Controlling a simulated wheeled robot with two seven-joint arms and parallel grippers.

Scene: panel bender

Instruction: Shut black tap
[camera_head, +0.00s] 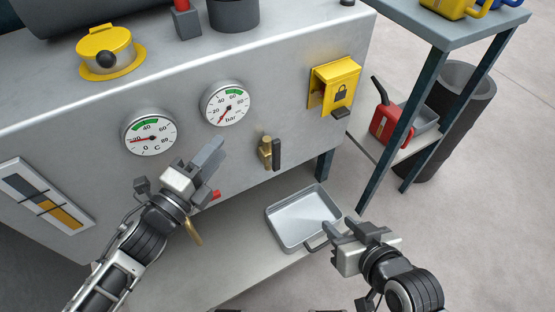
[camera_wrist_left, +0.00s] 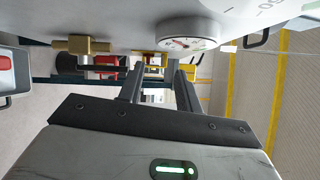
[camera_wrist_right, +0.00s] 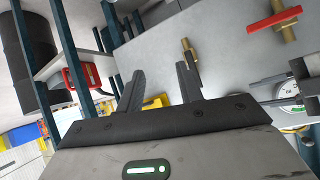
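The black tap (camera_head: 277,154) has a brass body on the grey machine's front, right of the gauges. Its black handle hangs roughly upright beside the brass. The tap also shows in the right wrist view (camera_wrist_right: 188,50), partly behind a finger of my right gripper. My left gripper (camera_head: 212,160) is left of the tap, under the gauges, apart from it; its fingers are parted and empty. My right gripper (camera_head: 340,228) is below and right of the tap, open and empty.
A red-handled tap (camera_wrist_right: 275,18) is partly hidden behind my left gripper in the head view. A grey metal tray (camera_head: 305,215) lies below the black tap. A yellow lock box (camera_head: 334,84) is above right. A side table (camera_head: 470,25) stands at right.

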